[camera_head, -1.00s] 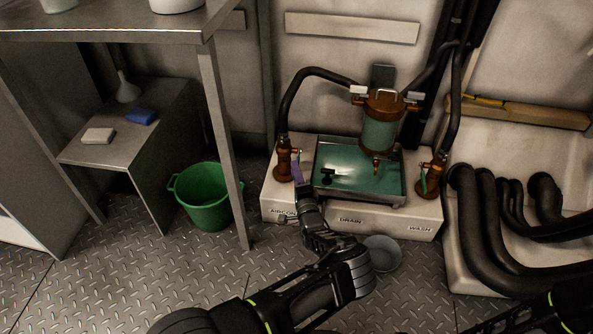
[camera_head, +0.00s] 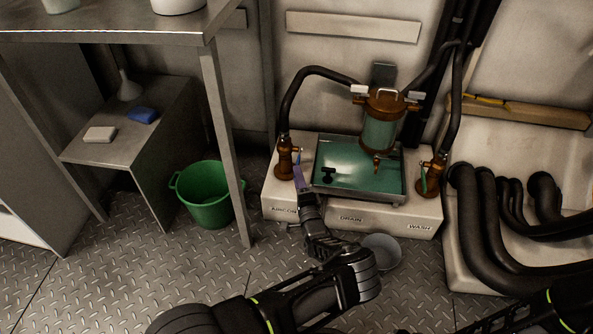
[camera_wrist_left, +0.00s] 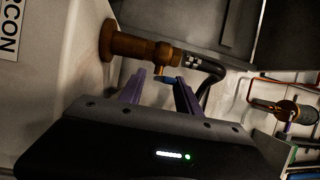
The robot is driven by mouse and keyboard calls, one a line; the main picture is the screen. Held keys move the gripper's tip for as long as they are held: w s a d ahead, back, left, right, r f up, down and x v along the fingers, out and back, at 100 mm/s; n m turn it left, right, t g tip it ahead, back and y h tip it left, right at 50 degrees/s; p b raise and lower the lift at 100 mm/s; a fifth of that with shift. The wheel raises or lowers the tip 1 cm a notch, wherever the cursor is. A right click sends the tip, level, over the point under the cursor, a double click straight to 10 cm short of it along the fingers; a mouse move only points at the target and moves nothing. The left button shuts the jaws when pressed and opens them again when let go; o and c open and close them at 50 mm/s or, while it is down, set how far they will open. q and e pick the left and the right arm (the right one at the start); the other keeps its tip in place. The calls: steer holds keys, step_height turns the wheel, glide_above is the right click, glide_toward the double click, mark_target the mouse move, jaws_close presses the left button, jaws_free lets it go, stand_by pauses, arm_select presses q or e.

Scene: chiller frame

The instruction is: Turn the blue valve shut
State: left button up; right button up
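The blue valve is a brass fitting (camera_head: 285,160) with a small blue handle (camera_head: 299,158) above the AIRCON label, at the left of the white base. My left gripper (camera_head: 300,177) has purple fingers just below the handle. Its fingers (camera_wrist_left: 160,82) are apart with nothing clamped. Contact with the handle cannot be told. My right gripper is not in view.
A metal tray (camera_head: 398,198) with green liquid sits right of the valve, under a brass-capped canister (camera_head: 381,125). A second brass valve (camera_head: 433,178) has a green handle. A green bucket (camera_head: 208,213), a table leg (camera_head: 226,150) and a grey bowl (camera_head: 382,252) stand nearby.

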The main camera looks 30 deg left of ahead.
arm_select(q)
steer(key=p+v, duration=0.1)
steer(key=v, duration=0.4)
steer(key=shift+f, duration=0.1)
steer(key=shift+p, duration=0.3)
